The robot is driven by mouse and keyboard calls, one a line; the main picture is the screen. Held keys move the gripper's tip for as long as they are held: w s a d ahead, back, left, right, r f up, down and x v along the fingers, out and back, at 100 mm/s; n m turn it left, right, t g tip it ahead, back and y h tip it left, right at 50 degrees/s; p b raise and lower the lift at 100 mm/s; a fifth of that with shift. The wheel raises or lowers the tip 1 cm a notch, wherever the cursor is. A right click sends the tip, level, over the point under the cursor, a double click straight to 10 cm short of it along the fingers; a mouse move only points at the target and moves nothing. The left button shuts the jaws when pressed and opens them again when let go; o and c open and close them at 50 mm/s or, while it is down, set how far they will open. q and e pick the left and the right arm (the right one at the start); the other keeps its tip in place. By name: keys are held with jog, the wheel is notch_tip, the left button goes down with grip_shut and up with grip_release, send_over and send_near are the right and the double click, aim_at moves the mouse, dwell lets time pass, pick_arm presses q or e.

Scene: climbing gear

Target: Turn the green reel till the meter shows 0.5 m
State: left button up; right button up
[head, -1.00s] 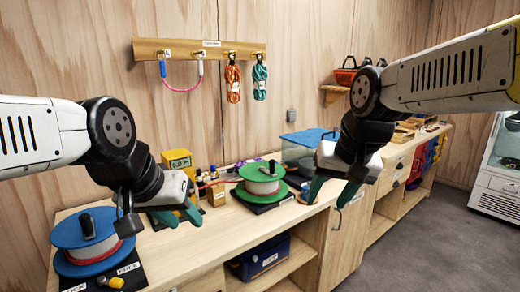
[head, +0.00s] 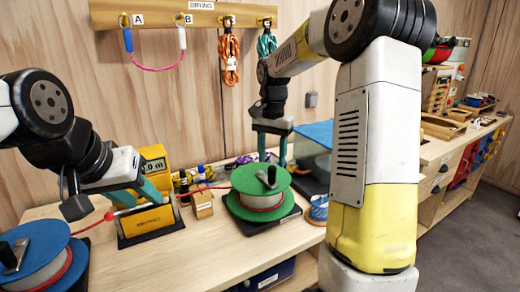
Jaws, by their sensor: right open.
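The green reel (head: 248,187) stands on a dark base on the bench, with a pale drum and a dark crank handle (head: 272,174) on top. My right gripper (head: 272,158) points down just behind the handle, its teal fingers apart and empty; contact cannot be told. The yellow meter (head: 154,154) is partly hidden by my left gripper; its display shows ".0 m", with the first digit covered. My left gripper (head: 136,194) is in front of the meter, its teal fingers apart with nothing seen between them. A red line (head: 92,226) runs from the blue reel (head: 35,245) towards the green reel.
A yellow-orange labelled plate (head: 145,219) in a dark frame stands before the meter. A small wooden block (head: 203,204) and small bottles are left of the green reel. A blue-lidded box (head: 315,133) is behind it. My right arm hides much of the right side.

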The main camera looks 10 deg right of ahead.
aim_at(269, 168)
notch_tip(269, 168, down, 7)
jog(key=shift+s+r, duration=0.1)
jog(key=shift+r, duration=0.1)
grip_shut()
jog(key=shift+s+a, duration=0.1)
jog(key=shift+a, duration=0.3)
jog(key=a, duration=0.2)
jog(key=w+a, duration=0.1)
jog(key=a, duration=0.1)
jog(key=w+a, duration=0.1)
jog(key=a, duration=0.1)
jog(key=shift+a, duration=0.3)
jog(key=w, duration=0.1)
jog(key=w+a, duration=0.2)
jog(key=w, duration=0.1)
jog(key=shift+w, duration=0.1)
jog(key=w, duration=0.3)
jog(key=shift+w+d, duration=0.25)
jog(key=shift+d, duration=0.1)
jog(key=shift+w+d, duration=0.55)
jog(key=shift+w, duration=0.25)
